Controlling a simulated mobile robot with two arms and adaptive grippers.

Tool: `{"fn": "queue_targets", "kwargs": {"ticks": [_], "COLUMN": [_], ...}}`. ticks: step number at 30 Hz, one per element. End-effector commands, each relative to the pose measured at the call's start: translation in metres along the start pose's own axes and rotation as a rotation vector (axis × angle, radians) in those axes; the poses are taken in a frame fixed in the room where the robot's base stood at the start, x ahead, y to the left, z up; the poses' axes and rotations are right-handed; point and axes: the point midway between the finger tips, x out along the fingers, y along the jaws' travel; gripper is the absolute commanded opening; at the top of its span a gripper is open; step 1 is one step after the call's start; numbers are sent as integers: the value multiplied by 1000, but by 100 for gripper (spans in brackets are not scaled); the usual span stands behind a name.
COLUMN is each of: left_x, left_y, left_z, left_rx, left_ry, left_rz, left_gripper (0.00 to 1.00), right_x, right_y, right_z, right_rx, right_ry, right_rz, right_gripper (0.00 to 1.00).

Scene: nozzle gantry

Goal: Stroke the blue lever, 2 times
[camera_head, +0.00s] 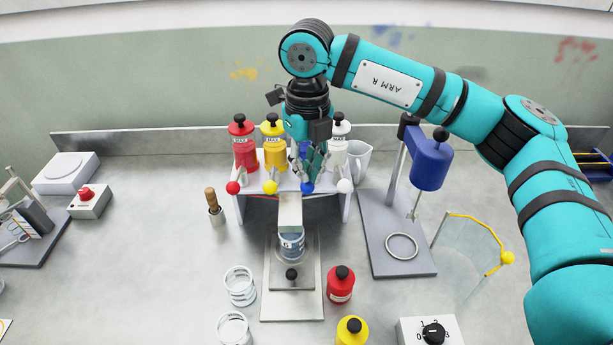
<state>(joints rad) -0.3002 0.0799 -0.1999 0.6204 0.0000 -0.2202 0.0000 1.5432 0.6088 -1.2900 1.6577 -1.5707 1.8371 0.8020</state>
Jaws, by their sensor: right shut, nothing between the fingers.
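The gantry (343,207) is a white stand with a row of ball-ended levers along its front: red, yellow, blue and white. The blue lever's ball (307,187) is third from the left. My right gripper (310,172) is shut and empty, pointing down right at the blue lever. Its fingertips overlap the lever in this view, and I cannot tell whether they touch. The gripper hides most of what stands behind the blue lever; a bit of blue shows there. A clear cup with a blue band (291,244) stands below the gantry's front. My left gripper is not in view.
Red (243,145) and yellow (273,143) bottles stand on the gantry. Empty clear cups (239,286), a loose red bottle (340,284) and a yellow one (352,331) stand in front. A blue-headed stand (431,165) is at right, under my right arm.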

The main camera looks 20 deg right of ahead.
Motion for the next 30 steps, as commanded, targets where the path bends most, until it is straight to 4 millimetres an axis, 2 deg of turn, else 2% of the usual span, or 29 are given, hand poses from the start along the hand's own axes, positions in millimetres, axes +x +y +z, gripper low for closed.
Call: {"fn": "queue_targets", "kwargs": {"ticks": [30], "left_x": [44], "left_y": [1], "left_z": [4], "left_rx": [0], "left_ry": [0], "left_rz": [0], "left_gripper": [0], "right_x": [54], "right_y": [0], "right_z": [0], "right_rx": [1], "right_ry": [1], "right_rz": [0], "right_gripper": [0]}}
